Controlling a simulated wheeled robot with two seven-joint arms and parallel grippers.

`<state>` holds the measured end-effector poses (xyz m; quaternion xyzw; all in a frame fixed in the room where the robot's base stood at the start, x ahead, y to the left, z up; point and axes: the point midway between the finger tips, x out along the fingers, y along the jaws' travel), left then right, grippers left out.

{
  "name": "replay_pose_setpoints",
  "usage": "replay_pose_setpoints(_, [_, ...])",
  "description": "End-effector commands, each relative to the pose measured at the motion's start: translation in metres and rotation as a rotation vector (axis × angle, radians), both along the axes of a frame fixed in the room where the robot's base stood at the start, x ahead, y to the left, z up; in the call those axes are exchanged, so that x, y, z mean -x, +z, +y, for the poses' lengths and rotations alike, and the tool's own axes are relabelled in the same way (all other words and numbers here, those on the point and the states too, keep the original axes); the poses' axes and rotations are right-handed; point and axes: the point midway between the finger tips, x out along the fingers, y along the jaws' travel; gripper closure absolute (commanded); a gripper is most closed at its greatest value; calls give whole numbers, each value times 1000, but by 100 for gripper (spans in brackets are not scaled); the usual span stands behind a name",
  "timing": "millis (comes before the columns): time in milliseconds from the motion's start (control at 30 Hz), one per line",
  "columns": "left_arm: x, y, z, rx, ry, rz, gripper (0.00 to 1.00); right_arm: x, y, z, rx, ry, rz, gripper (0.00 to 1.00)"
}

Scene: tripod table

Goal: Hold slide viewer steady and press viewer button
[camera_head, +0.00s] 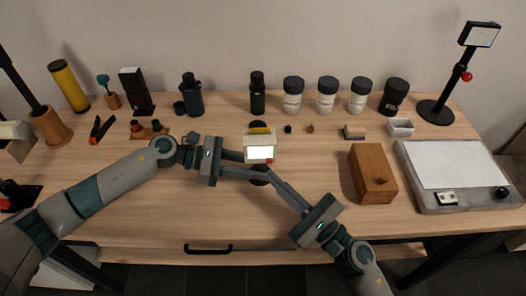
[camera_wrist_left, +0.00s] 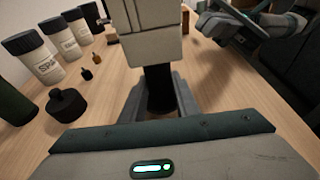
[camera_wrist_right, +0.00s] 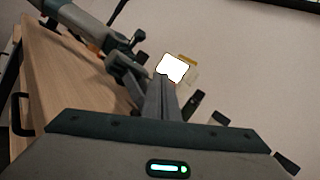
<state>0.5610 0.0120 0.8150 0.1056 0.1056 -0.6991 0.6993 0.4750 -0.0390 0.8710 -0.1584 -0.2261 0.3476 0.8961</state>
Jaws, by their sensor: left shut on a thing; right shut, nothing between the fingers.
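The slide viewer (camera_head: 249,144) is a pale box on a dark stem, with a yellow piece at its top and a bright white screen (camera_head: 260,153). It stands upright near the table's middle. My left gripper (camera_head: 245,158) is shut on the viewer's dark stem, just under the box; the left wrist view shows the stem (camera_wrist_left: 160,90) between its fingers. A small red button (camera_head: 269,161) shows at the screen's lower right. My right gripper (camera_head: 270,172) is shut and empty, its tips close by the button. Whether they touch it I cannot tell. The bright screen (camera_wrist_right: 172,68) also shows beyond them.
Several jars and bottles line the back, such as a white jar (camera_head: 293,97). Small items lie behind the viewer. The front-left tabletop is mostly clear.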

Motion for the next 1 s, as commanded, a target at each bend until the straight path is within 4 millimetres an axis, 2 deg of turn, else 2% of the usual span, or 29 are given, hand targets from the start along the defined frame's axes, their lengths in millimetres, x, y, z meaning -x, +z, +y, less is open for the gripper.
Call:
replay_pose_setpoints(500, [0, 0, 0, 0, -1, 0, 84, 42, 0, -3, 0, -1, 1, 100])
replay_pose_setpoints(867, [0, 0, 0, 0, -1, 0, 84, 47, 0, -3, 0, -1, -1, 100])
replay_pose_setpoints(900, [0, 0, 0, 0, 0, 0, 67, 47, 0, -3, 0, -1, -1, 100])
replay_pose_setpoints(967, [0, 0, 0, 0, 0, 0, 53, 47, 0, -3, 0, -1, -1, 100])
replay_pose_setpoints(1000, [0, 0, 0, 0, 0, 0, 50, 47, 0, -3, 0, -1, -1, 100])
